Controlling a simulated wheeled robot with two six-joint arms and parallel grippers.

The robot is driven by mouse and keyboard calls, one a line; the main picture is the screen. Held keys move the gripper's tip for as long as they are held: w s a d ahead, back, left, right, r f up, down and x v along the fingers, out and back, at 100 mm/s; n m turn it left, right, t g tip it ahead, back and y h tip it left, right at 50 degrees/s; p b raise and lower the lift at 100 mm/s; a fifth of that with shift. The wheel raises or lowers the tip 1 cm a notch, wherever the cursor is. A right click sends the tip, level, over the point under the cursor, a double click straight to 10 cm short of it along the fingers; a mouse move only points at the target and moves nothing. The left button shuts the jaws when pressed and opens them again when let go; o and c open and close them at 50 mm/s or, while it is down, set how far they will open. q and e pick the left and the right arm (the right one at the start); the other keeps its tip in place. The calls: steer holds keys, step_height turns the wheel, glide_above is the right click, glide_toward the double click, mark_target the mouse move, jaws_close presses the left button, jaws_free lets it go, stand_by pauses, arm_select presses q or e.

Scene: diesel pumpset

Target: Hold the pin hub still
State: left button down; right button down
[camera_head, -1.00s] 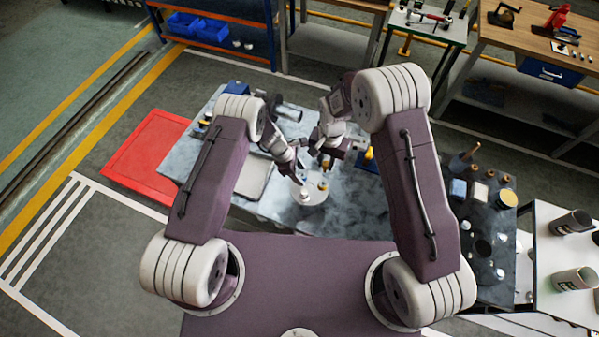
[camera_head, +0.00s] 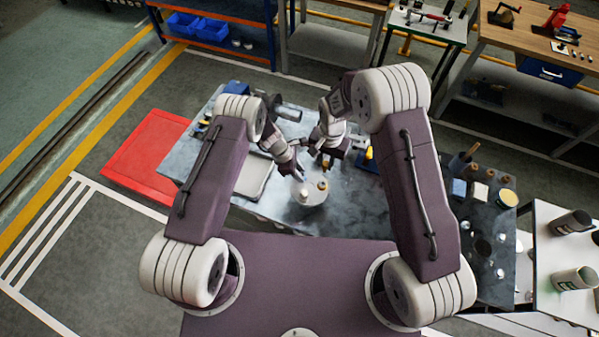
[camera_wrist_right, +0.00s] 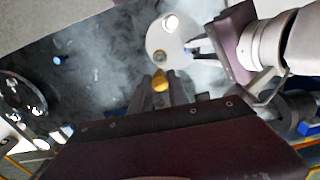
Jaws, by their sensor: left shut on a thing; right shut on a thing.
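The pin hub (camera_head: 314,198) is a pale round disc on the grey table, with a white knob and a brass-coloured pin standing on it. It also shows in the right wrist view (camera_wrist_right: 180,48). My left gripper (camera_head: 299,177) is shut at the hub's far edge, at the right side of the disc in the right wrist view. The exact grip is too small to see. My right gripper (camera_head: 325,161) is just beyond the hub, shut on a small brass-topped piece (camera_wrist_right: 160,84). Its fingers hide the piece's lower part.
A grey tray (camera_head: 254,178) lies left of the hub on the table (camera_head: 350,212). A dark cylindrical part (camera_head: 287,113) stands behind my grippers. A dark side table (camera_head: 487,275) with several small parts is at the right. The table right of the hub is mostly clear.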

stand_by(0.7)
arm_select(q)
steer(key=c, duration=1.3)
jaws_free()
steer(key=shift+o, duration=0.2)
jaws_close()
stand_by(0.4)
